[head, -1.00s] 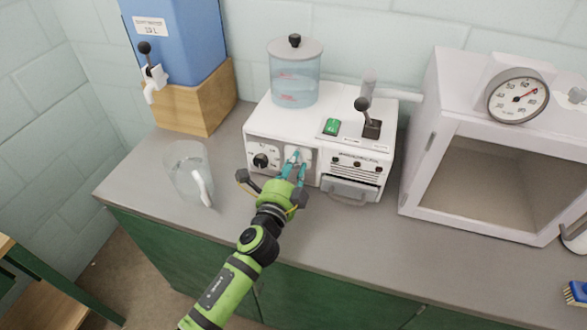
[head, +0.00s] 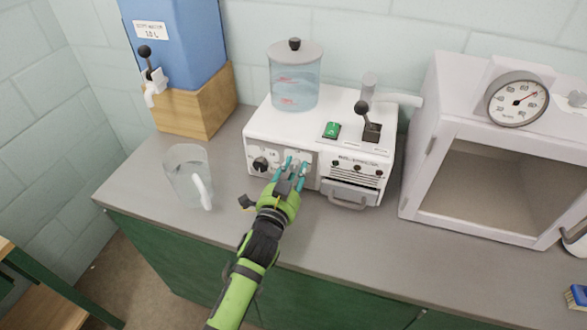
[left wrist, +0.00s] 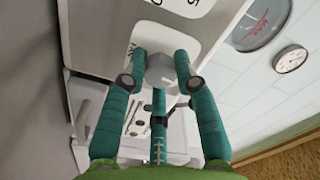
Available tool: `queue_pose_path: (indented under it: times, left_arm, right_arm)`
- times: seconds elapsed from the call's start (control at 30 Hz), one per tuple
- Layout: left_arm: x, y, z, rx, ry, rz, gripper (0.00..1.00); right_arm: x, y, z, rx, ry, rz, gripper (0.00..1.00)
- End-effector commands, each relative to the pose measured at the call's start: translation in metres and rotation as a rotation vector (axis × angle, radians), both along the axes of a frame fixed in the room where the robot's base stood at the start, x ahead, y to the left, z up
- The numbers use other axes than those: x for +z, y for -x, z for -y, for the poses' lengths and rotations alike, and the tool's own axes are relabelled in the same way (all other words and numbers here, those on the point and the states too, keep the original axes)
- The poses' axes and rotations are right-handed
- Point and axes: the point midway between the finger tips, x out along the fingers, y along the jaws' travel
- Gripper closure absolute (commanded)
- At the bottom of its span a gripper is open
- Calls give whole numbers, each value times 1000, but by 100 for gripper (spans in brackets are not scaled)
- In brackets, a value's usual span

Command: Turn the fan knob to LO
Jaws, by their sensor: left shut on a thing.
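A white countertop machine (head: 283,128) stands on the grey counter. Its front has a black knob (head: 261,163) on the left. A pale knob sits right of it, largely hidden by my fingers in the head view. In the left wrist view this grey fan knob (left wrist: 160,72) sits between the teal fingertips. My left gripper (head: 293,166) is shut on it, reaching up from the front. The fingers hide its pointer and most of its lettering, so I cannot read its setting. My right gripper is not in view.
A clear pitcher (head: 184,172) stands left of the machine. A blue water container (head: 178,45) rests on a wooden block (head: 205,108) behind it. A white oven-like box (head: 447,185) with a dial stands at right. A drawer handle (head: 348,202) juts out right of my gripper.

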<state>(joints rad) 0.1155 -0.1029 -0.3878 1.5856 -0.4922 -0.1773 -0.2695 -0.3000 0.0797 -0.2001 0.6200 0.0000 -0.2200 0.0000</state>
Motion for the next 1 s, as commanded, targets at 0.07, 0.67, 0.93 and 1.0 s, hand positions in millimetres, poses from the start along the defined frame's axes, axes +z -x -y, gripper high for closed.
queue_pose_path:
  times: [0.07,0.67,0.93,1.0]
  left_arm:
    - [1,0,0,1,38,-12,100]
    - [0,0,0,-1,126,-40,100]
    - [0,0,0,-1,125,-40,47]
    - [0,0,0,-1,124,-39,47]
  right_arm:
    - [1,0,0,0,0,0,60]
    - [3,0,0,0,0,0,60]
    - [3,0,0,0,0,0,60]
    - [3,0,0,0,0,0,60]
